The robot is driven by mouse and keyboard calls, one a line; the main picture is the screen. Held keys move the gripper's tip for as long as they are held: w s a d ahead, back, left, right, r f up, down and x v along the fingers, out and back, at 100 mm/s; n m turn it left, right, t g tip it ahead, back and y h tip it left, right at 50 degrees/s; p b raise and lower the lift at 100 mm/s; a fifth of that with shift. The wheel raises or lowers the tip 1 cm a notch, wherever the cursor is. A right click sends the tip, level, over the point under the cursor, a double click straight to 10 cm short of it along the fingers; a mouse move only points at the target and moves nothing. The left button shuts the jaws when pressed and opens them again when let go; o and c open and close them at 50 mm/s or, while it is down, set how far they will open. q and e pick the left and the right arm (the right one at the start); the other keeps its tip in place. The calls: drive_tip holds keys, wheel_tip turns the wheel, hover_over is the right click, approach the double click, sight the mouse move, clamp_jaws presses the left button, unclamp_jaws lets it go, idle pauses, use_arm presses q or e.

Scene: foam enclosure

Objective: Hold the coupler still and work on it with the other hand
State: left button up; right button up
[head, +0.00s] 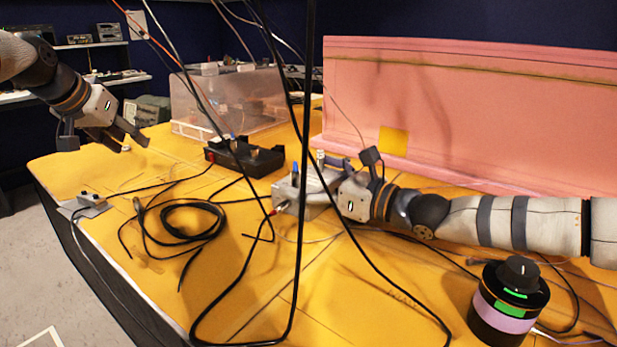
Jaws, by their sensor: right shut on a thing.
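The coupler (291,194) is a small grey metal block in the middle of the yellow table, with a blue-tipped part on top and a red-ringed plug at its front. My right gripper (322,178) reaches in from the right and is shut on it; the exact finger contact is partly hidden by the gripper and hanging cables. My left gripper (136,146) is at the upper left, apart from the coupler, with its fingers spread and nothing between them.
Black cables hang across the view and coil on the yellow table (100,172). A black box (245,157) and a clear bin (232,100) stand behind the coupler. Pink foam (470,100) walls the back right. A black knob device (510,300) stands front right.

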drive_tip(key=o, duration=1.1)
use_arm(q)
drive_tip(key=a, duration=0.2)
drive_tip(key=a+f, duration=0.1)
drive_tip(key=shift+a+n+y, duration=0.3)
drive_tip(key=shift+a+y, duration=0.1)
